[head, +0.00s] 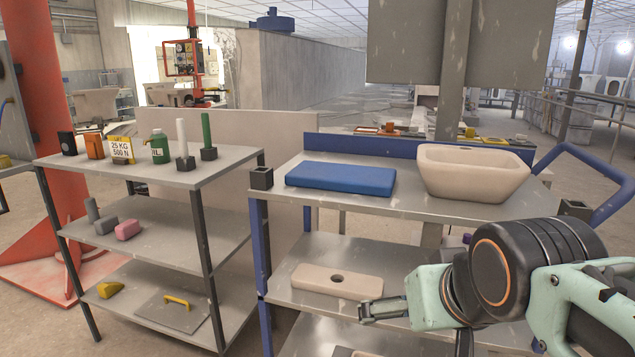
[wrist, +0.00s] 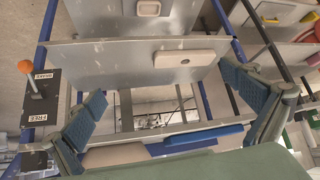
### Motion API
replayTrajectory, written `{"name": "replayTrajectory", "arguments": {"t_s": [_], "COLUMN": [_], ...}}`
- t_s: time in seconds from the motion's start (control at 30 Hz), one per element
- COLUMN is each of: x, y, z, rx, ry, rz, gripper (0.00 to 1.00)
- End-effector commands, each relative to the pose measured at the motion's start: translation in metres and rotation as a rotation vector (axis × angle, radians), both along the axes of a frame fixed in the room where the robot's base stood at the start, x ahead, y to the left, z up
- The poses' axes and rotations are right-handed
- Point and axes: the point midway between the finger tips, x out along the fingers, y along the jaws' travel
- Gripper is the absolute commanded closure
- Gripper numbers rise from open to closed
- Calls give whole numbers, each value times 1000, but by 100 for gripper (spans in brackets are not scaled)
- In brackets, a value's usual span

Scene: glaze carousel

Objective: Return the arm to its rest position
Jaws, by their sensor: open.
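My gripper (head: 384,310) reaches in from the lower right of the head view, its fingers pointing left, in front of the blue-legged cart. Its jaws are apart and empty. In the wrist view, the two blue-grey finger pads frame my gripper's (wrist: 163,82) empty gap. A beige slab with a round hole (head: 337,281) lies on the cart's middle shelf, left of the gripper; it also shows in the wrist view (wrist: 183,58). My dark wrist joint and pale green arm links fill the lower right corner of the head view.
The cart top (head: 400,205) holds a blue pad (head: 341,179) and a beige basin (head: 474,172). A grey shelf rack (head: 150,178) with several small items stands left. A blue handle (head: 600,185) juts right. The wrist view shows an orange-knobbed lever (wrist: 26,67).

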Motion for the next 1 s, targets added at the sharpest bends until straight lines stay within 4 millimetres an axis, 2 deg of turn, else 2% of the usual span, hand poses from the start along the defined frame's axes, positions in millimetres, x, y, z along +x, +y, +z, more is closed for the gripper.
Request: {"name": "replayTrajectory", "arguments": {"t_s": [0.03, 0.17, 0.2, 0.23, 0.47, 1.0], "x": [-20, -73, -70, -69, -69, -68], "y": [1, 9, 10, 10, 10, 10], "z": [-27, -79, -51, -41, 13, 155], "rx": [1, 10, 11, 11, 10, 10], "ry": [60, 227, 220, 217, 216, 215], "rz": [-16, -40, -34, -33, -32, -32], "gripper": [0, 0, 0, 0, 0, 0]}}
